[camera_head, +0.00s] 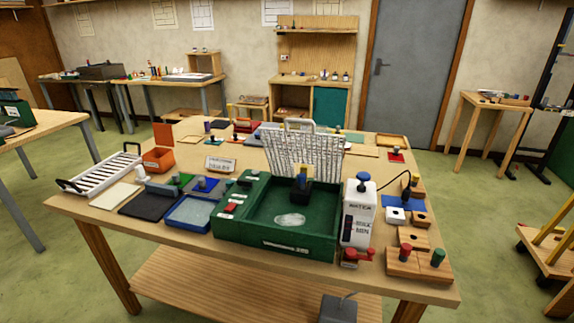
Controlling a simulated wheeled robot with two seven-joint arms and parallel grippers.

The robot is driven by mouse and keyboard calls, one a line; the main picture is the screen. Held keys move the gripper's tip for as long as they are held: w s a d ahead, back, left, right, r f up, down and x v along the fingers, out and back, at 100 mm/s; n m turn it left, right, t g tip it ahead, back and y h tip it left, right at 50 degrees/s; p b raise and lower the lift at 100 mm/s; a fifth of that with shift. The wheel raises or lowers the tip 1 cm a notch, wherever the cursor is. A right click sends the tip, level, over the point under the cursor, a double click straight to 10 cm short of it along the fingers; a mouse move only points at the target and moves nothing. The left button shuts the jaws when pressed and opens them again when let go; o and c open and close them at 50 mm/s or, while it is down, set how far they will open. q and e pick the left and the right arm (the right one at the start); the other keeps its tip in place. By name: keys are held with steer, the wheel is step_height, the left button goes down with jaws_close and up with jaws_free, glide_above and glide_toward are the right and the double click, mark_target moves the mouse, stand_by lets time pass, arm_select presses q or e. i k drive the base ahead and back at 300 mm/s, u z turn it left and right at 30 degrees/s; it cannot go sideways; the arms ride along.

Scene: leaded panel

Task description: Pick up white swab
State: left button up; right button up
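I cannot pick out a white swab with certainty. A pale oval patch (289,220) lies on the floor of the green machine tray (275,247), near its front; I cannot tell whether it is an object, a wet spot or a reflection. Small white blocks (396,216) stand at the right of the table, one with a dark blue knob on top. Neither of my grippers is in view.
The wooden table (420,290) is crowded. A white water unit (358,212) with a blue knob stands right of the tray, and a ribbed clear guard rises behind it. A white rack (103,172), an orange bin (158,160) and a blue tray (190,213) are on the left.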

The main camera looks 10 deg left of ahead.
mark_target(142, 178)
steer(key=z, duration=0.25)
steer(key=k, duration=0.15)
steer(key=u, duration=1.45)
